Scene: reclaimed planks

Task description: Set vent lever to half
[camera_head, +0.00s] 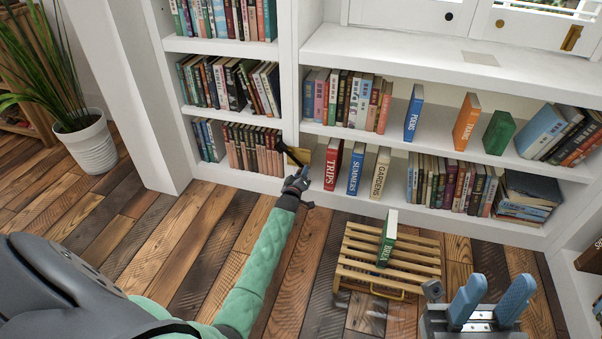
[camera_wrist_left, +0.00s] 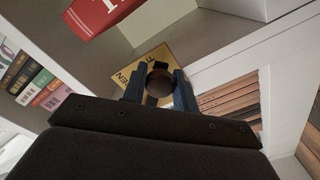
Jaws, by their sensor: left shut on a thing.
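The vent lever is a dark handle on a brass plate (camera_head: 299,156) fixed at the bookcase upright. In the left wrist view its round dark knob (camera_wrist_left: 160,82) sits between the fingers, in front of the brass plate (camera_wrist_left: 155,58), whose lettering is partly hidden. My left gripper (camera_head: 298,182) is shut on the lever's knob. The lever's exact setting on the plate cannot be read. My right gripper (camera_head: 497,292) is at the lower right of the head view, its two blue fingers apart and empty, far from the lever.
A red book (camera_head: 332,164) stands on the low shelf just right of the lever; a row of books (camera_head: 250,149) is on its left. A slatted wooden rack (camera_head: 360,262) with a green book (camera_head: 388,238) stands on the floor. A potted plant (camera_head: 85,142) is at left.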

